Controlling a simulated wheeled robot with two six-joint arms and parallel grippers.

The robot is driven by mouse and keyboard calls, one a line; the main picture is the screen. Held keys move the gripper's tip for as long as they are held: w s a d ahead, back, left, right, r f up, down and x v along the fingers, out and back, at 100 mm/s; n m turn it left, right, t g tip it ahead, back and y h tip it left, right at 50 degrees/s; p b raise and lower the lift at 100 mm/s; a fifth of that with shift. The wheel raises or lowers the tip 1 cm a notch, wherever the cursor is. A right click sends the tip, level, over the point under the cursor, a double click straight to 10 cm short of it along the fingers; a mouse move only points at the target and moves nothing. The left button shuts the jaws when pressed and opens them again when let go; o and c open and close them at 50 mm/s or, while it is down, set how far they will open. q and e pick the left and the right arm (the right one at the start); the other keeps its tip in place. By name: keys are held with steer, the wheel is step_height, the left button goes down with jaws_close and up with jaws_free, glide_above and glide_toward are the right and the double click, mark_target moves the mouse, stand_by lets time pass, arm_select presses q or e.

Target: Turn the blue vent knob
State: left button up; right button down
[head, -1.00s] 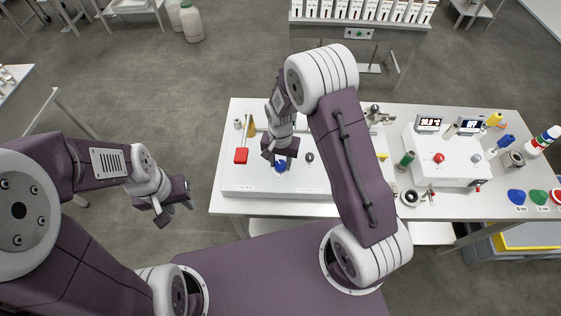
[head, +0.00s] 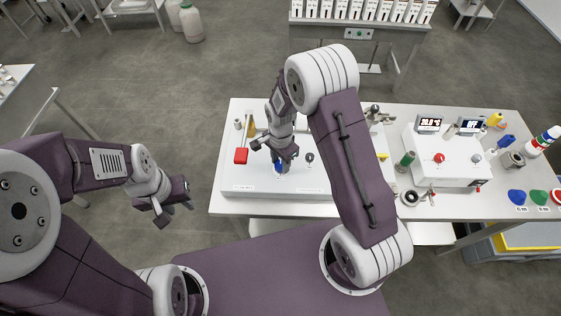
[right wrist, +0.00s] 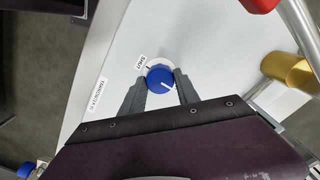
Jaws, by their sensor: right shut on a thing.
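My right gripper (right wrist: 160,90) is shut on the knob, one dark finger on each side. In the head view, the knob (head: 277,167) shows only partly under my right gripper (head: 283,163). My left gripper (head: 175,209) is empty, held over the floor left of the table, with its fingers apart.
A red handle (head: 241,156) and a brass cylinder (head: 251,129) stand left of my right gripper. A black knob (head: 309,157) is close on its right. A white box with displays (head: 440,150) stands on the table's right part.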

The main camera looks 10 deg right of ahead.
mark_target(280, 164)
stand_by(0.4)
steer(key=c, duration=0.9)
jaws_free()
steer(key=shift+r, duration=0.1)
step_height(280, 164, up, 9)
steer(key=b, duration=0.1)
steer(key=shift+b, duration=0.3)
